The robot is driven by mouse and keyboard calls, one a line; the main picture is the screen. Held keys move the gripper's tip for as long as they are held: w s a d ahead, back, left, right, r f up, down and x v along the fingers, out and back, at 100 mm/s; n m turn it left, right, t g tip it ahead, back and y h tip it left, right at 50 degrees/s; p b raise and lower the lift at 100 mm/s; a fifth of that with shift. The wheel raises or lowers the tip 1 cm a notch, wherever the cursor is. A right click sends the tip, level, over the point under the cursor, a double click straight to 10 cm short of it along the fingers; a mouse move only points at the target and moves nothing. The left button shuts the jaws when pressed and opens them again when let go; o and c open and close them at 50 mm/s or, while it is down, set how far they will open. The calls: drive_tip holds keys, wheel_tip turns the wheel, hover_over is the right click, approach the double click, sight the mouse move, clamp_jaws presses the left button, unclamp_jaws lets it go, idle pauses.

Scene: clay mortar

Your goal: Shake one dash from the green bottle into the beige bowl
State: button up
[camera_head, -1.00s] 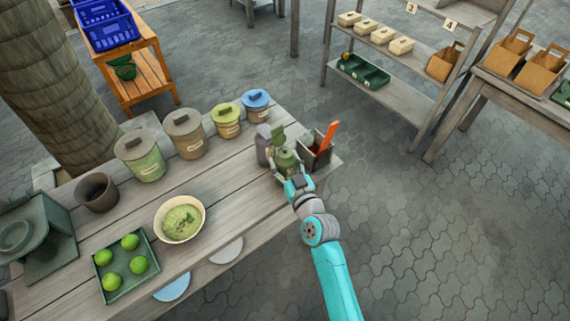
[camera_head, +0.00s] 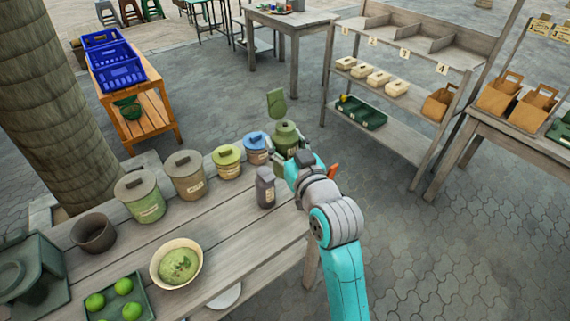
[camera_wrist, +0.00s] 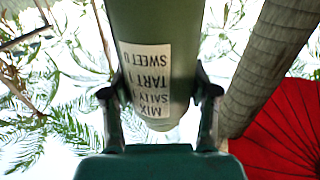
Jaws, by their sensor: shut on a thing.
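The green bottle (camera_head: 287,136) is in my gripper (camera_head: 295,158), raised beyond the far right end of the plank table. A flat green piece (camera_head: 277,103) shows above the bottle's top. In the wrist view, the bottle (camera_wrist: 150,25) stands between both fingers, and its white label reads upside down. My gripper (camera_wrist: 160,100) is shut on it. The beige bowl (camera_head: 155,272) sits on the table at lower left, apart from the bottle, with green contents flecked darker.
A grey bottle (camera_head: 265,188) stands on the table near my gripper. Several lidded canisters (camera_head: 187,176) line the back edge. A brown cup (camera_head: 93,234) and a green tray of limes (camera_head: 142,308) flank the bowl. Bare planks lie between bowl and grey bottle.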

sight(284, 135)
wheel_tip(284, 135, up, 4)
drive_tip(key=shift+f, duration=0.1)
drive_tip(key=shift+a+r, duration=0.15)
drive_tip(key=shift+r, duration=0.05)
drive_tip(key=shift+a, duration=0.4)
drive_tip(key=s+a+f+n, duration=0.25)
drive_tip(key=s+a, duration=0.25)
drive_tip(key=a, duration=0.4)
drive_tip(key=s+a+f+n, duration=0.1)
drive_tip(key=s+a+f, duration=0.35)
drive_tip(key=a, duration=0.45)
drive_tip(key=s+a+f+n, duration=0.25)
drive_tip(key=s+a, duration=0.25)
drive_tip(key=a, duration=0.4)
drive_tip(key=d+f+n, duration=0.2)
drive_tip(key=f+n, duration=0.1)
drive_tip(key=n, duration=0.5)
drive_tip(key=w+d+f+n, duration=0.1)
drive_tip(key=f+n, duration=0.3)
drive_tip(key=n, duration=0.4)
drive_tip(key=shift+w+d+f, duration=0.2)
drive_tip(key=shift+d+f, duration=0.05)
drive_tip(key=shift+d, duration=0.35)
